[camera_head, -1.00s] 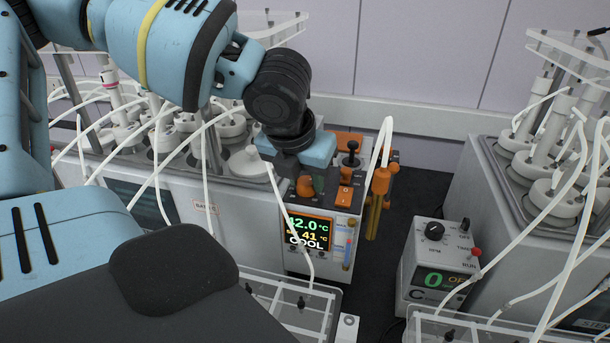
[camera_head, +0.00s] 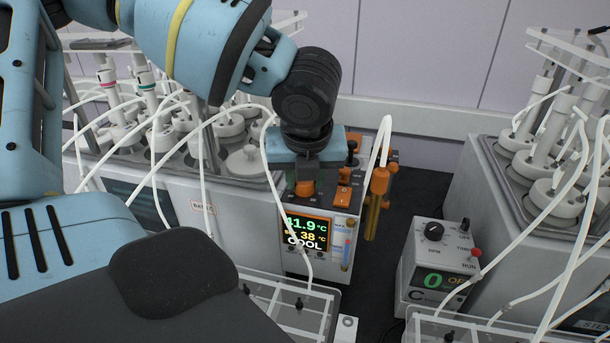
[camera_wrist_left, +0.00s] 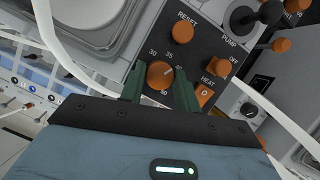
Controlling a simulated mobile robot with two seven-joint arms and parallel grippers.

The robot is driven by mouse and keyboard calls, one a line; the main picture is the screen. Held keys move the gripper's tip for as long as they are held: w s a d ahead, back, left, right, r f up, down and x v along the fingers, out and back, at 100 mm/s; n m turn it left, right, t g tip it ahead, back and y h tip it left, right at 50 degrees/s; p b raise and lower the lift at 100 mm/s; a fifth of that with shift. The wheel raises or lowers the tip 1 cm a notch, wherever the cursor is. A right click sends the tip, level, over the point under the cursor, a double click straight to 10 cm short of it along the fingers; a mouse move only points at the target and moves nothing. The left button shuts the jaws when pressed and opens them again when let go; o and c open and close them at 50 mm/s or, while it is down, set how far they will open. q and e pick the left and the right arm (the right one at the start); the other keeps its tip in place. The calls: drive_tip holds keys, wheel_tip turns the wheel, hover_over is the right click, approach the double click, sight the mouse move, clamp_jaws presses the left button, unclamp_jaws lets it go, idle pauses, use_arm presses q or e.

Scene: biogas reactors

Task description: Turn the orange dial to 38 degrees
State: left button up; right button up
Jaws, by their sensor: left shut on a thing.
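The orange dial (camera_wrist_left: 160,73) sits on the dark top panel of the heater unit, with a scale around it showing 30 and 35. In the head view the dial (camera_head: 305,188) shows just below my left gripper (camera_head: 305,174). In the wrist view the green fingers of my left gripper (camera_wrist_left: 160,86) stand one on each side of the dial, shut on it. The unit's display (camera_head: 306,232) reads 41.9 °C in green, 38 °C in orange, and COOL. My right gripper is not in view.
Beside the dial are orange RESET (camera_wrist_left: 186,31) and OFF (camera_wrist_left: 218,61) knobs, a HEAT switch (camera_wrist_left: 204,95) and a black PUMP lever (camera_wrist_left: 243,18). A white hose (camera_head: 273,165) runs close by my gripper. A small stirrer box (camera_head: 440,262) stands to the right.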

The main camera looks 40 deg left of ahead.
use_arm(q)
drive_tip(key=o, duration=1)
drive_tip(key=shift+c, duration=0.2)
drive_tip(key=v, duration=0.7)
drive_tip(key=shift+r+p, duration=0.3)
drive_tip(key=shift+r, duration=0.1)
drive_tip(key=shift+s+d, duration=0.1)
